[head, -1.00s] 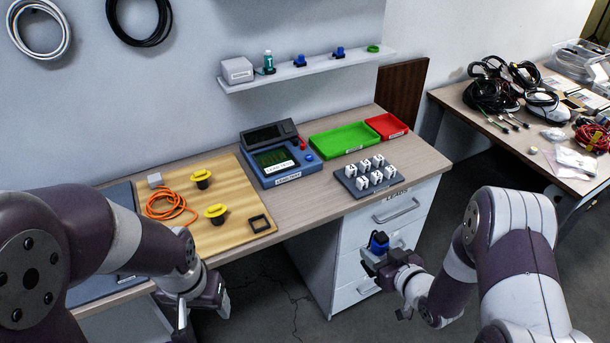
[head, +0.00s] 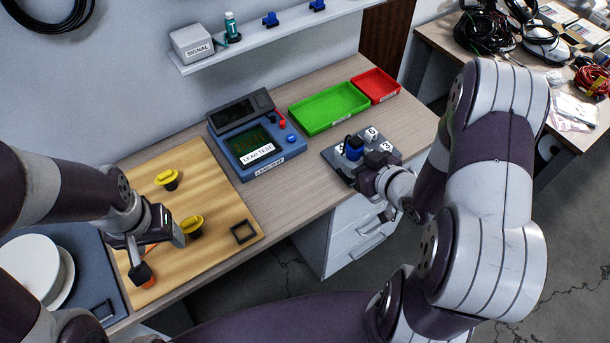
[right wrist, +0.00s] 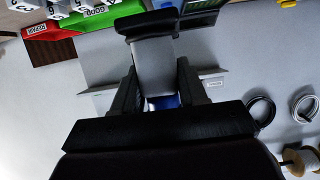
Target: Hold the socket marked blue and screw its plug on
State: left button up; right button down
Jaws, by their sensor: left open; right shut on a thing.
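My right gripper (head: 362,172) is shut on the blue socket (head: 354,149) and holds it in front of the dark block with white numbered cubes. In the right wrist view a pale grey body with a blue part (right wrist: 163,102) sits between the two dark fingers (right wrist: 158,88). My left gripper (head: 160,252) is open and points down over the wooden board. An orange cable (head: 149,283) shows in part beside its fingers; the rest is hidden behind the gripper. I cannot make out the plug's end.
Two yellow-topped black pieces (head: 168,179) and a black square frame (head: 244,232) are on the board (head: 215,190). The blue lead tester (head: 245,160), green tray (head: 328,108), red tray (head: 375,84) and numbered-cube block (head: 333,156) stand along the desk. A shelf (head: 270,40) runs above.

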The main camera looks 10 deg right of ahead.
jog(key=w+a+f, duration=0.6)
jog(key=w+a, duration=0.1)
jog(key=a, duration=0.1)
jog(key=shift+w+a+f+p, duration=0.25)
jog(key=shift+f+p, duration=0.1)
jog(key=shift+f, duration=0.05)
jog(key=shift+w+f, duration=0.1)
jog(key=shift+f, duration=1.9)
jog(key=shift+f, duration=0.15)
jog(key=c, duration=0.6)
grip_release()
